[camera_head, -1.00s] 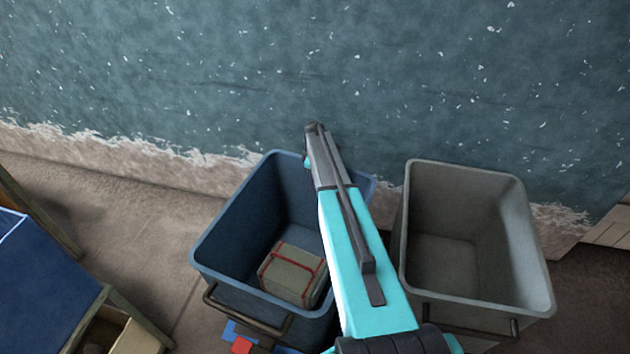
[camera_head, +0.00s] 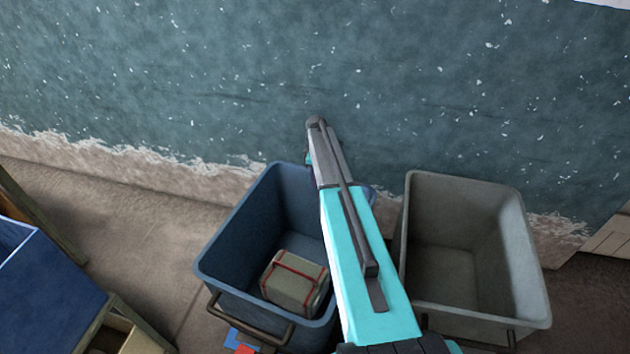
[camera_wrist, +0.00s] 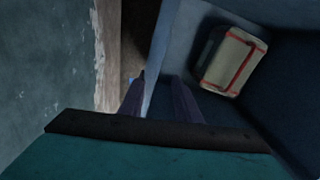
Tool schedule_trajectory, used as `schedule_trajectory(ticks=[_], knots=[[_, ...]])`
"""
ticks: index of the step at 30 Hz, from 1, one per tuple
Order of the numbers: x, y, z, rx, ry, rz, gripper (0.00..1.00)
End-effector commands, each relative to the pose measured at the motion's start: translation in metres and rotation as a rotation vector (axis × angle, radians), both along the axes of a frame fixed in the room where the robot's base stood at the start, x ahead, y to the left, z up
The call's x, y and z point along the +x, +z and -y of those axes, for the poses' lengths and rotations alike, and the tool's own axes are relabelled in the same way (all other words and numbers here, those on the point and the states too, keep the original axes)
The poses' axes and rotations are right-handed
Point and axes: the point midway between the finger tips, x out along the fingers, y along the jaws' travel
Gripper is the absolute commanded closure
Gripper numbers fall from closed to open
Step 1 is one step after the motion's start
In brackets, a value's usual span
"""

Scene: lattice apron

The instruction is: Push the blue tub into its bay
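The blue tub (camera_head: 228,240) stands on the floor at the lower middle of the head view, with a dark handle bar on its near side. A pale parcel with red straps (camera_head: 294,282) lies inside it; it also shows in the wrist view (camera_wrist: 231,62). My arm crosses over the tub's right side and hides part of it; my gripper is hidden in the head view. In the wrist view my gripper's fingers (camera_wrist: 157,82) are apart, with the tub's rim (camera_wrist: 159,62) appearing between them. Contact with the rim cannot be told. I cannot identify the bay for certain.
A grey tub (camera_head: 404,262) stands close on the right. A blue bin (camera_head: 45,290) on a wooden frame is at the left. Blue and red pieces (camera_head: 240,340) lie below the blue tub. A worn teal wall (camera_head: 180,80) runs behind, with clear floor (camera_head: 130,230) at left.

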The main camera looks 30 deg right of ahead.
Motion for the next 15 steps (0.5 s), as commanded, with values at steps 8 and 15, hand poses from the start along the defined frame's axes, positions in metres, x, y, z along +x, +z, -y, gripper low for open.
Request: schedule_trajectory(ticks=[8,15], knots=[[0.0003,0.0032,-0.0006,0.0,0.001,0.0,0.7],[0.0001,0.0044,-0.0011,0.001,0.001,-0.001,0.93]])
